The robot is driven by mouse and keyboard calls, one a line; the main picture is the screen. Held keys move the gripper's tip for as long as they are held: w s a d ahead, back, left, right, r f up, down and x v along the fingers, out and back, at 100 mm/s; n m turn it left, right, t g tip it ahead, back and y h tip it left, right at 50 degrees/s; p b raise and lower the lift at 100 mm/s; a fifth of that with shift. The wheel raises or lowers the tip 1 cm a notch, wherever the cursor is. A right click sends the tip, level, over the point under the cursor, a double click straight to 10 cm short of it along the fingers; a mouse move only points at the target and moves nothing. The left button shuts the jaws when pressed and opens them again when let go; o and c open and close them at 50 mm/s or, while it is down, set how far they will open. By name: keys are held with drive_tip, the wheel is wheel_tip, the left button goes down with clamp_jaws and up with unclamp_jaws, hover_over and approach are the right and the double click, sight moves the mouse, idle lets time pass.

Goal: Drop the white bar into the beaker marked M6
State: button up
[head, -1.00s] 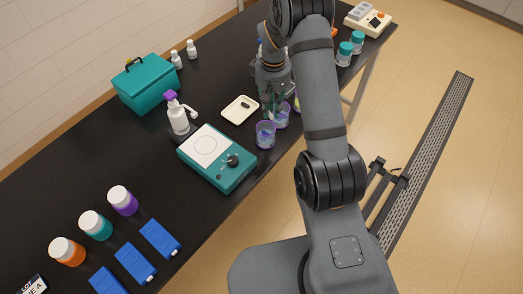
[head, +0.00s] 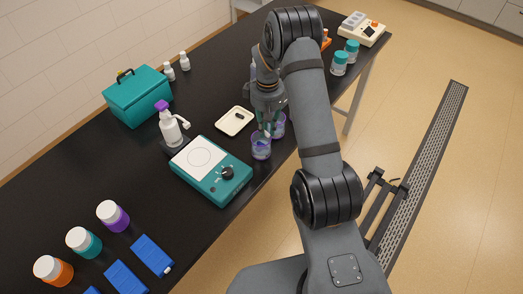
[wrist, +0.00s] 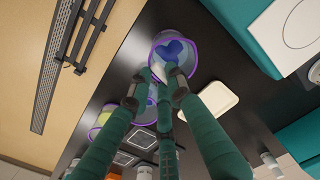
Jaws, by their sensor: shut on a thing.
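My gripper (head: 267,130) points down over the front purple-rimmed beaker (head: 261,146). In the wrist view the dark green fingers (wrist: 164,76) are closed together at the near rim of that beaker (wrist: 190,72), which has blue inside. A small pale bit between the fingertips looks like the white bar (wrist: 168,66), mostly hidden by them. A second purple-rimmed beaker (head: 279,127) stands just behind, partly covered by the fingers. I cannot read M6 or any other beaker marking.
A teal stirrer plate (head: 211,170) stands left of the front beaker. A wash bottle (head: 170,127) and teal box (head: 138,97) stand further left. A yellowish beaker (wrist: 97,133) shows in the wrist view.

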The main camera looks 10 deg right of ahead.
drive_tip(key=o, duration=0.8)
wheel_tip(320, 180, up, 12)
drive_tip(key=shift+f, duration=0.1)
idle(0.5)
idle(0.3)
wheel_tip(320, 180, down, 12)
drive_tip(key=shift+s, duration=0.1)
wheel_tip(320, 180, up, 6)
drive_tip(key=p, duration=0.4)
drive_tip(key=shift+f, duration=0.15)
